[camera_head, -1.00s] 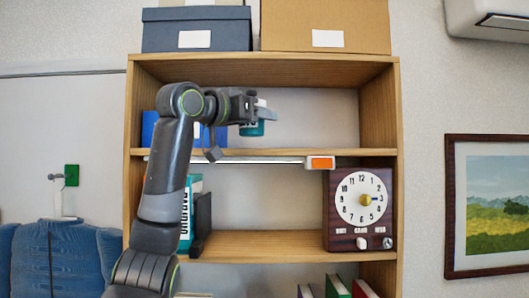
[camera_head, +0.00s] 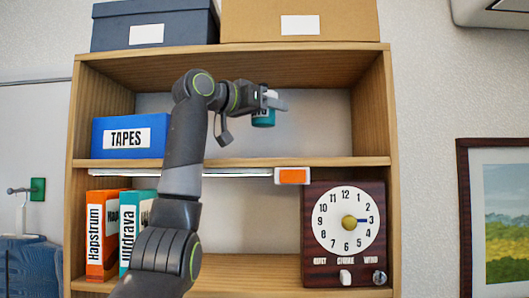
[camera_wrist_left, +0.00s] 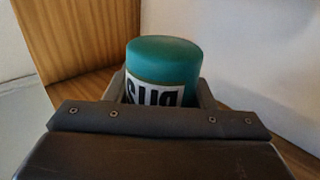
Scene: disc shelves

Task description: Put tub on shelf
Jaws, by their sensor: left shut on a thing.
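The tub (camera_head: 264,119) is a small teal cylinder with a white label. My left gripper (camera_head: 268,100) is shut on it and holds it inside the upper compartment of the shelf (camera_head: 250,162), above the board. In the left wrist view the tub (camera_wrist_left: 163,68) stands between the fingers (camera_wrist_left: 160,105), its teal lid on top and part of the dark lettering showing. The gripper hides the tub's lower part there. My right gripper is in neither view.
A blue TAPES box (camera_head: 129,136) stands at the left of the same compartment. Below are an orange binder (camera_head: 101,235), a teal binder (camera_head: 130,230) and a dark clock box (camera_head: 345,235). An orange tag (camera_head: 292,176) hangs under the board. Free room lies right of the tub.

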